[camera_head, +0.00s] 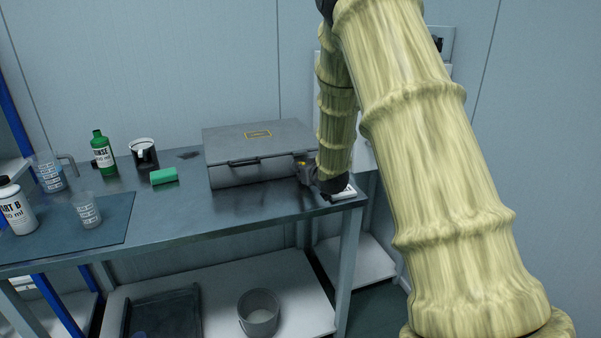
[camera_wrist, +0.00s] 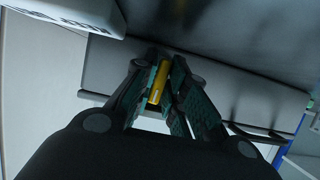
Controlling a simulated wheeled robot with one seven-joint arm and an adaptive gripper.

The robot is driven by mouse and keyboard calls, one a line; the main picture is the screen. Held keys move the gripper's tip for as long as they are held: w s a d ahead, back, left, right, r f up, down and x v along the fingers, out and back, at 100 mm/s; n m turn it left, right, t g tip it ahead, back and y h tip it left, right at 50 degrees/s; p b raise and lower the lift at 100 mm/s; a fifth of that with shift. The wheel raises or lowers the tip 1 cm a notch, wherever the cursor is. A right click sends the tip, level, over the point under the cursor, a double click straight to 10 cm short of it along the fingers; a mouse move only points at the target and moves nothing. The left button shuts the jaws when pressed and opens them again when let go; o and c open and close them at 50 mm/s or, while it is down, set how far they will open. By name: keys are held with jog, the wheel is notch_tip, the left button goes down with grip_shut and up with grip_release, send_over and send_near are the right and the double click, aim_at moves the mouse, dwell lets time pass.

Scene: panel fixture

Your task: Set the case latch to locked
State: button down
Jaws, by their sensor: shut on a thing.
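A grey case (camera_head: 258,155) with a closed lid sits at the right end of the workbench. A dark handle runs along its front. The case also shows in the wrist view (camera_wrist: 240,98). My gripper (camera_head: 306,170) is at the case's right front corner. In the wrist view my gripper (camera_wrist: 162,85) has its two fingers closed around a yellow latch (camera_wrist: 157,82) on the case. The latch lies between the fingertips, and only part of it shows. In the head view it is a small yellow spot, mostly hidden.
A white object (camera_head: 343,193) lies at the right edge, near my arm. A bucket (camera_head: 258,313) stands on the lower shelf.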

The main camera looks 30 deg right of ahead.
jog(key=shift+r, duration=0.15)
dwell(0.6)
jog(key=c, duration=1.5)
grip_release()
jog(key=v, duration=1.2)
jog(key=shift+a, duration=0.1)
